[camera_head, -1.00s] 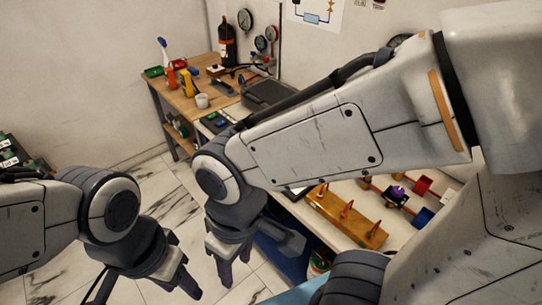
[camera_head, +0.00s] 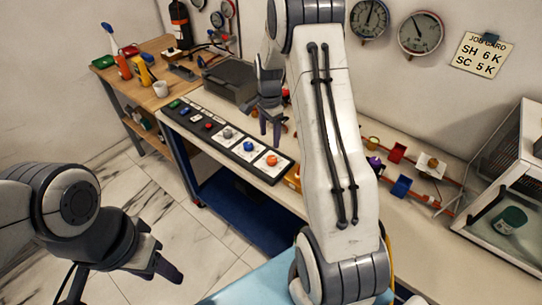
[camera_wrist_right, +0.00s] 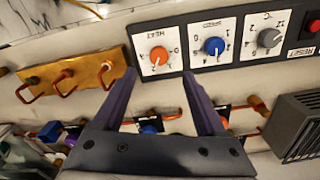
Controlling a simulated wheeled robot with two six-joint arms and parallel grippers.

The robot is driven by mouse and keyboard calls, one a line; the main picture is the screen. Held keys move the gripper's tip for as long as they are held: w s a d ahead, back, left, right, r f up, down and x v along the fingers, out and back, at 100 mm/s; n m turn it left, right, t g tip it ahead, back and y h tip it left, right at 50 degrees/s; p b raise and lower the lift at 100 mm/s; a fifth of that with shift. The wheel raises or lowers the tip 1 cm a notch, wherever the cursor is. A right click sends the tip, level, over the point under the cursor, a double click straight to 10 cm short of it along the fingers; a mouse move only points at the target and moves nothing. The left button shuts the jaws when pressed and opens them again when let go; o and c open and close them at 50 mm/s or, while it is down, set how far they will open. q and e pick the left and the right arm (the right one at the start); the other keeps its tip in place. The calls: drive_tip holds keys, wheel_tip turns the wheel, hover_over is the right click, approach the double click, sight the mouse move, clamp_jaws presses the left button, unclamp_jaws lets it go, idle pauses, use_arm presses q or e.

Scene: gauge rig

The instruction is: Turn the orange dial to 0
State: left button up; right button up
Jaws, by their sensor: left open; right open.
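The orange dial (camera_head: 271,160) is the nearest knob on the long dark control panel (camera_head: 205,148). In the right wrist view the orange dial (camera_wrist_right: 159,55) sits on a white scale plate; I cannot read its pointer setting. My right gripper (camera_head: 269,132) is open and empty above the bench, just behind the panel near the dials. In the wrist view its two fingers (camera_wrist_right: 159,78) point toward the orange dial, one to each side in the picture, without visible contact. My left gripper (camera_head: 163,265) is open and empty over the floor at lower left.
A blue dial (camera_wrist_right: 214,46) and a grey dial (camera_wrist_right: 269,38) stand beside the orange one, with a red button (camera_wrist_right: 314,25) beyond. A brass bar with red hooks (camera_wrist_right: 75,74) lies at the other side. A grey box (camera_head: 232,80) stands behind the panel.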

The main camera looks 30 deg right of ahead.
sight(271, 158)
drive_tip(key=f, duration=0.3)
drive_tip(key=f+p, duration=0.1)
drive_tip(key=f, duration=0.3)
drive_tip(key=f+p, duration=0.1)
drive_tip(key=f, duration=0.2)
drive_tip(key=shift+d+f, duration=0.3)
drive_tip(key=shift+f, duration=0.05)
clamp_jaws()
